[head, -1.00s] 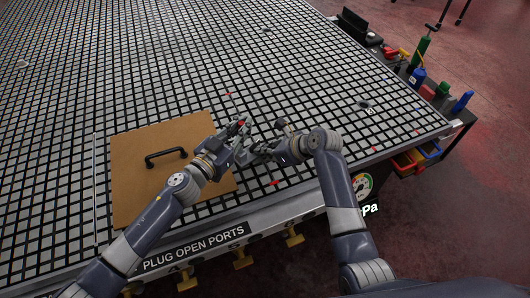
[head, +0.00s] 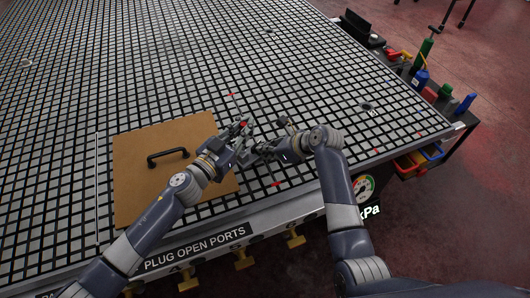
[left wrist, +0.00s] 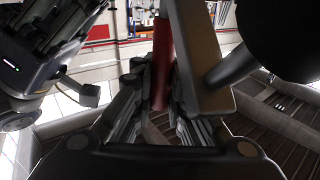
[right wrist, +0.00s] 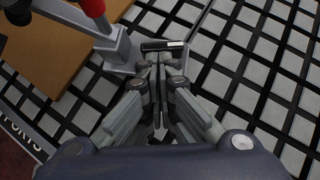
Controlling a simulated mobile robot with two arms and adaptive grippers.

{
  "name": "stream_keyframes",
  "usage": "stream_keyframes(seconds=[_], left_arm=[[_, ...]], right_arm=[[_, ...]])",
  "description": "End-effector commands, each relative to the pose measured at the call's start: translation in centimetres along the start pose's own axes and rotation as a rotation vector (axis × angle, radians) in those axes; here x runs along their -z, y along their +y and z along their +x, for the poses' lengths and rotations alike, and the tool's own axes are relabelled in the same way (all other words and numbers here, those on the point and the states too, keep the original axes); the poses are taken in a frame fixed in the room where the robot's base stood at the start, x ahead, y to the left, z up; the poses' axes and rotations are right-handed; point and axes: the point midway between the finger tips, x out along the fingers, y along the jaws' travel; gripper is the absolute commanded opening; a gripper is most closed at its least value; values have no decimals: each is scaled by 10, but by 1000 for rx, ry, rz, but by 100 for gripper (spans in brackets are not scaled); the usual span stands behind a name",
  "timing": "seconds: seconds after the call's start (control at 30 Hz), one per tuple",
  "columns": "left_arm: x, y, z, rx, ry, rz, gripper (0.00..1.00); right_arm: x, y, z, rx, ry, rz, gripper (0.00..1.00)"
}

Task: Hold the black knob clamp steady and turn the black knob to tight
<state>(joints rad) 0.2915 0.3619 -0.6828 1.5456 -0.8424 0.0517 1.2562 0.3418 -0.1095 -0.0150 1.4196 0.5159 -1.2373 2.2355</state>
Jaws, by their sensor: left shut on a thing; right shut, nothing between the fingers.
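The grey clamp (right wrist: 118,52) stands at the board's right edge, with a red part (right wrist: 92,8) at its top in the right wrist view. My left gripper (head: 241,140) is shut on the clamp; its red, rod-like part (left wrist: 162,60) shows between the fingers in the left wrist view. A large dark round shape (left wrist: 285,35) at the upper right there may be the black knob, but I cannot tell. My right gripper (head: 266,149) is shut and empty beside the clamp. A short dark bar with a pale mark (right wrist: 162,45) lies just beyond its fingertips; contact is unclear.
A brown board (head: 135,185) with a black handle (head: 168,156) lies left of the clamp on the grid table (head: 330,85). Small red pieces (head: 276,184) lie nearby. Bottles and tools (head: 432,90) stand at the right edge. The grid behind the grippers is mostly clear.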

Motion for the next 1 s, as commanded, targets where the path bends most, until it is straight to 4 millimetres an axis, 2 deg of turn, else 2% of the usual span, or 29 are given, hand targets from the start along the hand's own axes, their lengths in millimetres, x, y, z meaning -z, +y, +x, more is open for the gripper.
stream_keyframes(seconds=[0.23,0.37,0.5,0.8,1.0], left_arm=[[-2,2,0,-2,-3,-2,0],[-2,1,0,-2,-3,-2,0],[-2,1,0,-1,-3,-2,0],[-2,1,0,-1,-3,-1,0],[-2,1,0,0,-3,-1,0]], right_arm=[[4,-6,-3,1,1,0,0],[14,-4,-12,1,3,1,0],[32,-2,-33,4,-1,-1,0],[29,0,-93,4,0,-3,0],[29,1,-120,3,0,0,0]])
